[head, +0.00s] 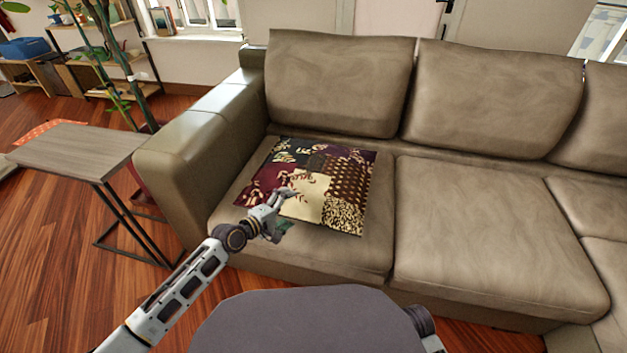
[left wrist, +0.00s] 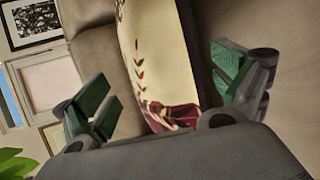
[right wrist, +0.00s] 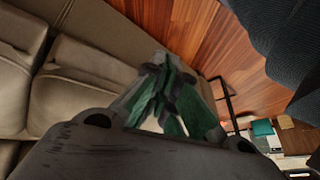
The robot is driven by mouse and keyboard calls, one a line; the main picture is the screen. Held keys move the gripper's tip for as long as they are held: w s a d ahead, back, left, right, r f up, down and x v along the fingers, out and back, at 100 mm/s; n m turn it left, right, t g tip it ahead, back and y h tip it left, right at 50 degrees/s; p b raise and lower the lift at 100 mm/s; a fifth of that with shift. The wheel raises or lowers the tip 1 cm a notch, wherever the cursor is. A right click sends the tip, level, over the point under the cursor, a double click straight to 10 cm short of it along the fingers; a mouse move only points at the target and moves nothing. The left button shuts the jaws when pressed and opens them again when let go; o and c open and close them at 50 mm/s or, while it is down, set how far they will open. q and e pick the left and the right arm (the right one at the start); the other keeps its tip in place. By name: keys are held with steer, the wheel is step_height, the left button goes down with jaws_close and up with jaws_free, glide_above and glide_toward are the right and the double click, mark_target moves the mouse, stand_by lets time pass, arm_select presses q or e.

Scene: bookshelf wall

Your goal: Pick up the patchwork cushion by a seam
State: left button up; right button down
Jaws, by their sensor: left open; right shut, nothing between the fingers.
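The patchwork cushion (head: 338,182) lies flat on the left seat of the brown sofa (head: 480,230). It has dark purple, cream and brown dotted patches. My left gripper (head: 285,200) is over the cushion's front left edge in the head view. In the left wrist view, the cushion (left wrist: 160,60) shows its cream patch with a red leaf print, between the two green-padded fingers of the open left gripper (left wrist: 165,95). I cannot tell whether the fingers touch it. My right gripper (right wrist: 165,95) shows in the right wrist view, shut and empty, away from the cushion.
A small side table (head: 78,150) with a thin dark frame stands left of the sofa arm (head: 185,150). A plant (head: 115,70) and low shelves stand behind it. The middle sofa seat (head: 480,235) is bare.

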mark_target(300, 204)
arm_select(q)
steer(key=shift+w+d+f+b, duration=0.25)
steer(key=shift+w+d+b, duration=0.05)
steer(key=shift+d+b, duration=0.1)
steer(key=shift+w+d+f+b, duration=0.3)
steer(key=shift+w+d+b, duration=0.1)
steer(key=shift+d, duration=0.1)
steer(key=shift+b+x, duration=0.55)
steer(key=shift+x, duration=0.8)
arm_select(e)
steer(key=shift+m+t+y, duration=0.3)
steer(key=shift+t+y, duration=0.1)
steer(key=shift+t, duration=0.2)
steer(key=shift+w+a+f, duration=0.1)
steer(key=shift+a+f, duration=0.05)
steer(key=shift+f, duration=0.75)
steer(key=shift+a+f, duration=0.2)
steer(key=shift+f, duration=0.65)
steer(key=shift+w+a+f, duration=0.1)
steer(key=shift+a+f, duration=0.05)
steer(key=shift+f, duration=0.75)
arm_select(q)
steer(key=shift+c, duration=0.4)
